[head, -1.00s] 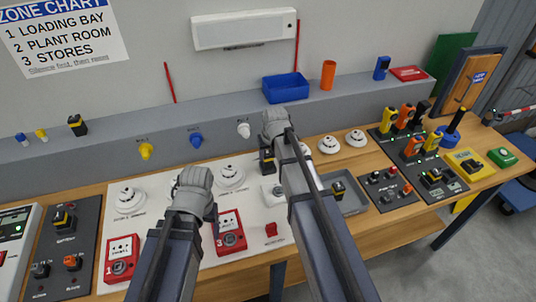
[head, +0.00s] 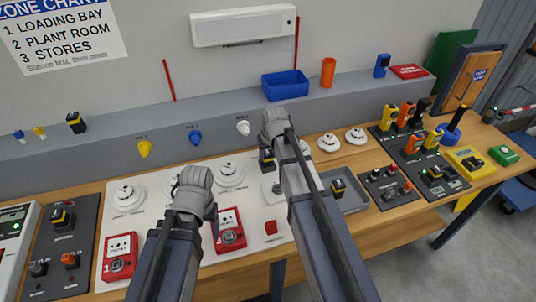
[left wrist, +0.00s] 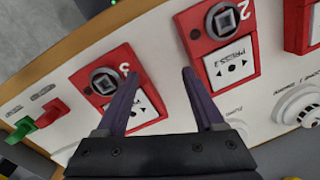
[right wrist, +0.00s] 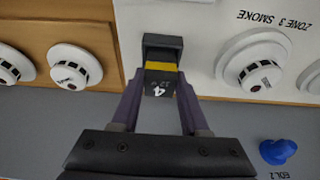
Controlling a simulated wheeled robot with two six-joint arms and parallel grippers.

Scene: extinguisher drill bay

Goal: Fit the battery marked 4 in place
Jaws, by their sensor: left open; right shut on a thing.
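The battery marked 4 (right wrist: 160,82) is dark with a yellow band. In the right wrist view it sits between the fingertips of my right gripper (right wrist: 160,98), which is shut on it. Its far end is over the edge of the white panel; whether it touches the panel I cannot tell. In the head view the battery (head: 266,160) shows beside my right gripper (head: 270,142), partly hidden by it. My left gripper (left wrist: 160,75) is open and empty over the white panel, near the red call points marked 3 (left wrist: 108,82) and 2 (left wrist: 222,40).
A grey tray (head: 354,204) holds another black and yellow battery (head: 338,187). A black panel (head: 80,245) at left carries one more (head: 62,218). Round white detectors stand around my right gripper. A blue bin (head: 286,86) stands on the ledge behind.

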